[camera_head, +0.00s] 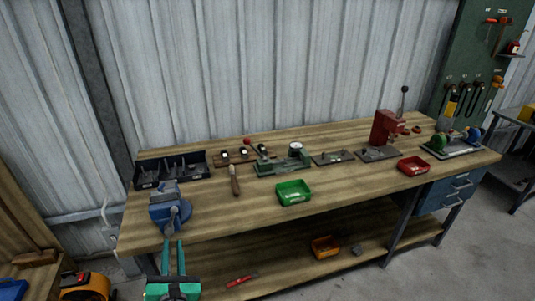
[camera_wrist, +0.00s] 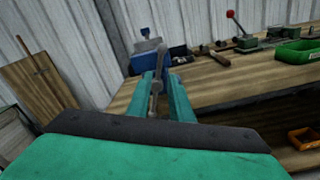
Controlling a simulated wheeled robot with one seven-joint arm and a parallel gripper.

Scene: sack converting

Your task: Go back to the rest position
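My gripper (camera_head: 173,242) is at the lower left in the head view, in front of the bench's left front edge. Its two green fingers are parallel with a gap between them. In the wrist view, my gripper (camera_wrist: 160,78) points at the blue vise (camera_wrist: 145,61), and the vise's grey handle shows through the gap. The blue vise (camera_head: 164,209) stands on the left end of the wooden workbench (camera_head: 230,222). The fingertips look short of the vise; the exact distance to its handle is hard to tell. I see nothing held.
A black divided bin (camera_head: 171,170), a green tray (camera_head: 293,192), a red tray (camera_head: 413,166) and a red press (camera_head: 385,127) stand on the bench. An orange bin (camera_head: 325,246) and a red screwdriver (camera_head: 240,281) lie on the lower shelf. Bare benchtop shows along the front.

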